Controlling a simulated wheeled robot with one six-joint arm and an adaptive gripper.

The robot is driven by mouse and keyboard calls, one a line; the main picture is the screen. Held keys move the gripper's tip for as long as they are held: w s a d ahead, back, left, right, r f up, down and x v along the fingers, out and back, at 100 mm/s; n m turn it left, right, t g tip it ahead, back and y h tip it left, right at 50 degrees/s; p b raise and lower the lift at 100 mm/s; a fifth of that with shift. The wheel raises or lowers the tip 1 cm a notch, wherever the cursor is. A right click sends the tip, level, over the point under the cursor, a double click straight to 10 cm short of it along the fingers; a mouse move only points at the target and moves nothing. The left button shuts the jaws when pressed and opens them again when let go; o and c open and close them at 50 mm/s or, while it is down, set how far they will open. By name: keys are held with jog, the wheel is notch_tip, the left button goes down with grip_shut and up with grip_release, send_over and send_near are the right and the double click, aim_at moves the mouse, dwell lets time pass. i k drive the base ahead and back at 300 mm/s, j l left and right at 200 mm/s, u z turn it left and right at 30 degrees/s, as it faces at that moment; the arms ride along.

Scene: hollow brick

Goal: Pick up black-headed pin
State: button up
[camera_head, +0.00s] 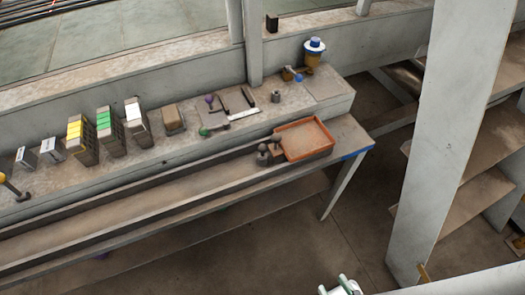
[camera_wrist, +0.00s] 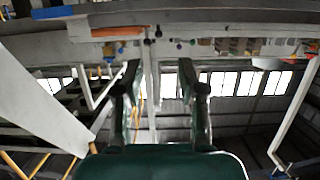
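A dark grey, round-headed piece (camera_head: 263,148), which looks like the black-headed pin, is beside the left edge of the orange tray on the workbench. It is small, and its shaft cannot be made out. My gripper (camera_wrist: 158,68) has its two fingers spread apart with nothing between them in the wrist view. It is well away from the bench, and part of my arm shows at the bottom of the head view. The wrist view appears upside down, with the bench along its top.
The orange tray (camera_head: 305,141) sits near the bench's right end. Purple (camera_head: 209,99), green (camera_head: 204,132) and blue-headed (camera_head: 292,74) pieces lie behind. Several boxes (camera_head: 80,140) line the bench's left. A tall white post (camera_head: 440,130) stands at right. The floor (camera_head: 290,240) in front is clear.

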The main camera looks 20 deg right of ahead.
aim_at(262, 149)
jog(key=k+j, duration=0.1)
jog(key=j, duration=0.35)
jog(key=k+j, duration=0.15)
jog(key=j, duration=0.25)
jog(key=k+j, duration=0.1)
jog(key=j, duration=0.35)
jog(key=k+j+z, duration=0.1)
jog(key=j, duration=0.3)
